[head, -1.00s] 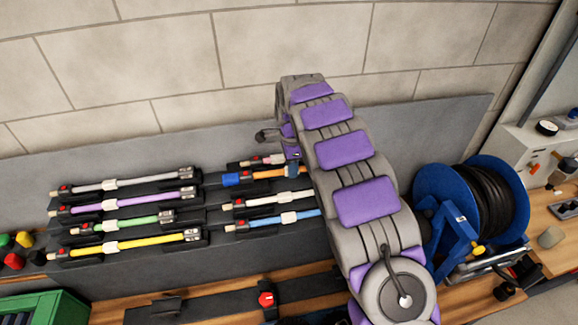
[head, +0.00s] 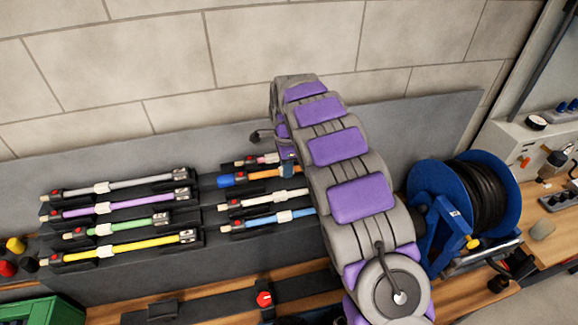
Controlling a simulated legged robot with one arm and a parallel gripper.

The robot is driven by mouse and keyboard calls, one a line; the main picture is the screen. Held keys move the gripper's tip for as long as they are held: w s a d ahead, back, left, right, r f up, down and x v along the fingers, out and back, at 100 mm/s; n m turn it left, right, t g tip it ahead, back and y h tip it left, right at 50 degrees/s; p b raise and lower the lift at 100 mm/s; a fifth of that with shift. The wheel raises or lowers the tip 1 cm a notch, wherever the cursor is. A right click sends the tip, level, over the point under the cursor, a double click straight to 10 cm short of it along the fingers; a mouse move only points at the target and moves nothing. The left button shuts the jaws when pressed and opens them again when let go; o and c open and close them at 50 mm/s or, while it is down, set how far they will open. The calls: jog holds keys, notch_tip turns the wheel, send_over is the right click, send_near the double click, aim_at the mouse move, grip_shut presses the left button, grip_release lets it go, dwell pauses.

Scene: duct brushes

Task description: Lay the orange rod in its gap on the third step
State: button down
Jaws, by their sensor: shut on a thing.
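The orange rod (head: 265,174), with a blue end (head: 231,180) at its left, lies level along the second row from the top of the right-hand stepped rack, between the pink rod (head: 264,159) and the white rod (head: 262,200). My gripper (head: 288,160) is at the rod's right part, mostly hidden behind my purple and grey arm. It is shut on the orange rod; its fingertips are hard to make out. The rod's right end is hidden by my arm. I cannot tell whether the rod rests fully in its gap.
A blue rod (head: 270,219) lies in the lowest right row. Grey, purple, green and yellow (head: 125,247) rods fill the left rows. A blue hose reel (head: 440,190) stands right of my arm. A black rail with a red knob (head: 264,299) lies in front.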

aim_at(278, 173)
jog(key=shift+a+f+p, duration=0.1)
jog(key=shift+a+p, duration=0.3)
jog(key=shift+a, duration=1.55)
jog(key=shift+d, duration=0.5)
jog(key=shift+a, duration=0.15)
jog(key=shift+d+f, duration=0.1)
jog(key=shift+d, duration=0.15)
jog(key=shift+d+f, duration=0.1)
jog(key=shift+f, duration=0.55)
jog(key=shift+s+f, duration=0.15)
jog(key=shift+f, duration=0.2)
